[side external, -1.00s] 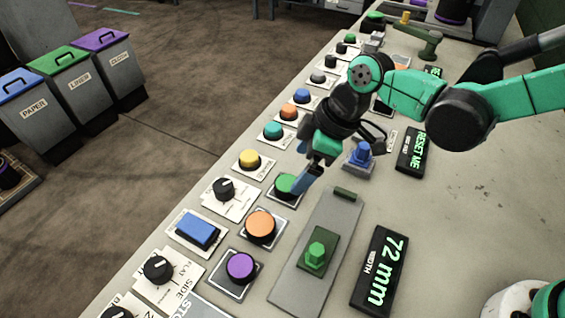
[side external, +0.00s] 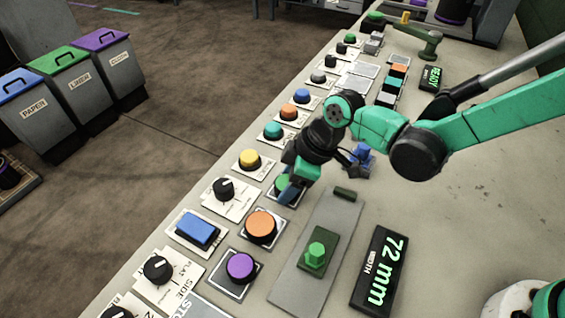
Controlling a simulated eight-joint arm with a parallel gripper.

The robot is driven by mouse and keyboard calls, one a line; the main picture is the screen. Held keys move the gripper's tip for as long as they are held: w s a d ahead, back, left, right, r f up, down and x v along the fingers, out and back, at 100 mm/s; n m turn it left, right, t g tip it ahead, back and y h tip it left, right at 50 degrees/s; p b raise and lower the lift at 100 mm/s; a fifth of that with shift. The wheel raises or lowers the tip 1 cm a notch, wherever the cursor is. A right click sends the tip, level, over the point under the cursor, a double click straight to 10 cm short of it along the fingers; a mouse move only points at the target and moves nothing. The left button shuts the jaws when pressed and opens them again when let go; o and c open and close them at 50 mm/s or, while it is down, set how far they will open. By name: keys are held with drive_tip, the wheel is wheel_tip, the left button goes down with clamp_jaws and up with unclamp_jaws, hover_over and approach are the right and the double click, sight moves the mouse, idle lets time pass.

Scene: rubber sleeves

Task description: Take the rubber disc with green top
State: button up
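The disc with a green top (side external: 281,182) sits on a white-edged plate in the row along the table's left edge. My gripper (side external: 288,191) is low over it, with a blue fingertip at its right front side. The finger and gripper body hide part of the disc. I cannot tell whether the finger touches it or whether the gripper is open or shut; the other finger is not clearly visible.
Close by are an orange disc (side external: 260,226), a purple disc (side external: 241,267), a yellow disc (side external: 249,159) and a black knob (side external: 224,188). A green block fixture (side external: 316,255) and a "72 mm" width display (side external: 380,268) stand right.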

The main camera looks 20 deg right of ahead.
drive_tip(key=c, duration=0.7)
